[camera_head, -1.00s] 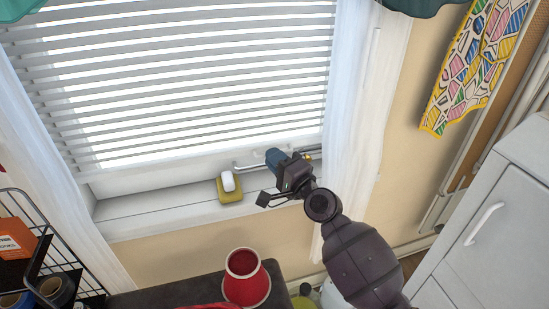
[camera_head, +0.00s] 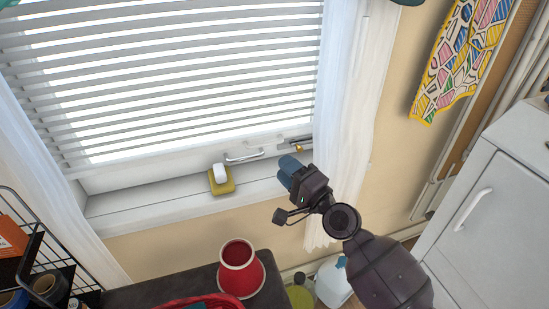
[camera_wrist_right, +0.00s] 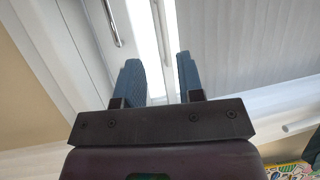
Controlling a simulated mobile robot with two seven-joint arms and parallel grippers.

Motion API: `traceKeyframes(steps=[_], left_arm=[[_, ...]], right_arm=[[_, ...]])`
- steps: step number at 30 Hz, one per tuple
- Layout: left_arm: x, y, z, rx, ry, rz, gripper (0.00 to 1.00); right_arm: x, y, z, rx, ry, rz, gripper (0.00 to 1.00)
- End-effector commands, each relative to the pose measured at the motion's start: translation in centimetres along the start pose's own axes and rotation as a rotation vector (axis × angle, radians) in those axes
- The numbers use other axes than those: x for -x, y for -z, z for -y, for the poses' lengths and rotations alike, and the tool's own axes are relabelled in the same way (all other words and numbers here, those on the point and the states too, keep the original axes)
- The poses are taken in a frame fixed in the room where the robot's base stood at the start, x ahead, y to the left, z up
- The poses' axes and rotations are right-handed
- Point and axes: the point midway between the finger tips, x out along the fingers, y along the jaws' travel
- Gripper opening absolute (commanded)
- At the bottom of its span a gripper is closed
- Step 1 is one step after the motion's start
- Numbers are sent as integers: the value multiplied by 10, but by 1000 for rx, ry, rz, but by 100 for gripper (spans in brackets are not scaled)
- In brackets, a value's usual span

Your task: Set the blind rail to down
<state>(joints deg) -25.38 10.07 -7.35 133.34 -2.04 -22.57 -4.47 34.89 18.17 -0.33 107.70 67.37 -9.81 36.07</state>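The white slatted blind (camera_head: 190,85) hangs over the window, its slats reaching nearly to the bottom of the pane. A pale rail (camera_head: 150,166) runs along its lower edge; I cannot tell blind rail from window frame there. A silver handle (camera_head: 243,156) sits on this strip and also shows in the right wrist view (camera_wrist_right: 113,24). My right gripper (camera_head: 289,165), with blue fingers, is right of the handle, in front of the sill's right end. In the right wrist view its fingers (camera_wrist_right: 158,75) are apart with nothing between them. My left gripper is not in view.
A yellow sponge dish (camera_head: 221,186) with a white soap stands on the sill. A red pot (camera_head: 240,272) stands on the dark counter below. A white curtain (camera_head: 345,130) hangs close to my right gripper. A white cabinet (camera_head: 480,215) is at the right.

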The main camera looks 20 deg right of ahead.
Motion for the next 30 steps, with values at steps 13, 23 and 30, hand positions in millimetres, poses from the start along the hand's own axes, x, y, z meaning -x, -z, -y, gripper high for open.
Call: traceKeyframes(steps=[13,23,30], left_arm=[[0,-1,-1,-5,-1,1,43],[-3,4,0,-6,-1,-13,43],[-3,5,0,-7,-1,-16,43]], right_arm=[[34,-1,-1,-1,-1,1,35],[34,-1,0,0,-1,1,35],[34,0,-1,0,-1,1,35]])
